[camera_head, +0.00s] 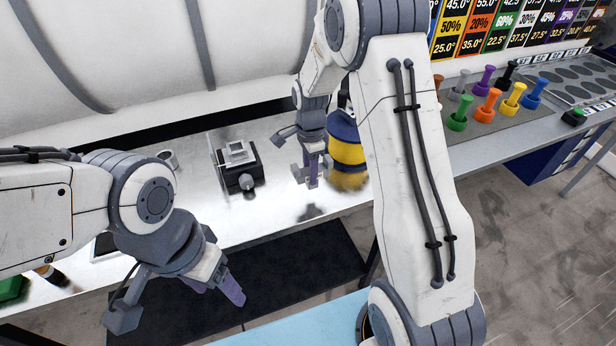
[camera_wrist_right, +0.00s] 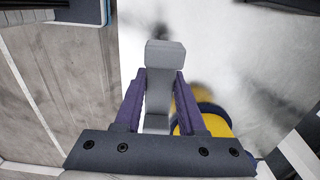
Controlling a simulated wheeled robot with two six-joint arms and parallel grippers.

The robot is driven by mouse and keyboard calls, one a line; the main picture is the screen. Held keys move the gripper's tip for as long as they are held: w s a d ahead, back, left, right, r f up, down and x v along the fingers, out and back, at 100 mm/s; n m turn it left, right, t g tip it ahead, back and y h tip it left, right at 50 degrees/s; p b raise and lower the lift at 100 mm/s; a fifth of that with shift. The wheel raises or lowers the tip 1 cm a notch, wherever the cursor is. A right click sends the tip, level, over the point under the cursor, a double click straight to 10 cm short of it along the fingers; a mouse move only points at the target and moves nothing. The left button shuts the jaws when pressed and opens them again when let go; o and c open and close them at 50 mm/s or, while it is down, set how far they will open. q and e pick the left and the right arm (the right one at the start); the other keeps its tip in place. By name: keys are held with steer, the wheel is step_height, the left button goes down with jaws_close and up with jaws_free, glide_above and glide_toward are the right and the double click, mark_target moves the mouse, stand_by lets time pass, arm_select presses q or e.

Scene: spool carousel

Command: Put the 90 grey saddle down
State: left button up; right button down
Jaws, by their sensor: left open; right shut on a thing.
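My right gripper (camera_head: 313,170) hangs above the white bench in the head view, beside a blue and yellow drum. In the right wrist view its two purple fingers (camera_wrist_right: 158,100) are shut on a grey piece (camera_wrist_right: 165,60), which I take to be the grey saddle. It extends beyond the fingertips, over the pale bench top; whether it touches the bench I cannot tell. No 90 marking can be read on it. In the head view the piece is not clearly visible at the fingers. My left gripper (camera_head: 215,286) is open and empty, in front of the bench edge.
The blue and yellow drum (camera_head: 346,152) stands close to my right gripper. A black fixture with a grey square top (camera_head: 238,166) and a grey ring (camera_head: 168,159) are further left. Coloured spools (camera_head: 487,105) stand on the right bench. Bench room (camera_head: 275,190) is bare between fixture and drum.

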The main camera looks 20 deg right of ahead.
steer(key=shift+w+f, duration=0.15)
steer(key=shift+w, duration=0.05)
step_height(320, 180, down, 3)
steer(key=shift+f+p, duration=0.15)
steer(key=shift+p, duration=0.5)
steer(key=shift+f, duration=0.3)
steer(key=shift+f, duration=0.2)
steer(key=c, duration=0.5)
jaws_free()
